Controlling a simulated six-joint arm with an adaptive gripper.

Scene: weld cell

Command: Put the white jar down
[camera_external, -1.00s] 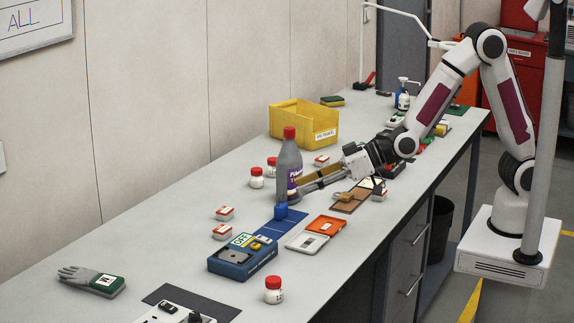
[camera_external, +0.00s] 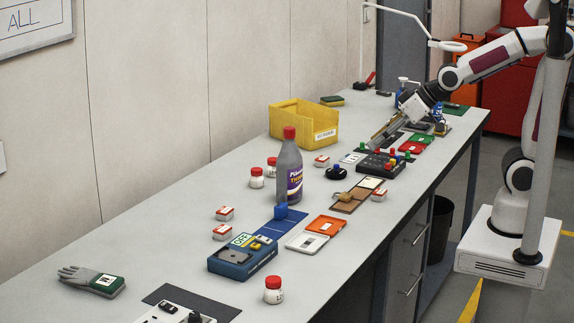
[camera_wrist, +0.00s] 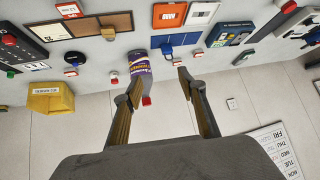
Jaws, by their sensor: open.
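Several white jars with red lids stand upright on the bench, and I cannot tell which one the task means. One jar (camera_external: 256,178) is left of the bottle, a second jar (camera_external: 271,167) is close behind it, and a third jar (camera_external: 273,291) is near the front edge. The wrist view shows a jar (camera_wrist: 114,79) beside the bottle. My gripper (camera_external: 376,139) is open and empty, raised over the far part of the bench, away from these jars. In the wrist view its fingers (camera_wrist: 159,78) stand apart with nothing held.
A grey bottle with red cap (camera_external: 289,165) stands mid-bench. A yellow bin (camera_external: 290,124) is behind it. A blue case (camera_external: 242,262), an orange tray (camera_external: 325,226) and a black button box (camera_external: 378,165) occupy the front side.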

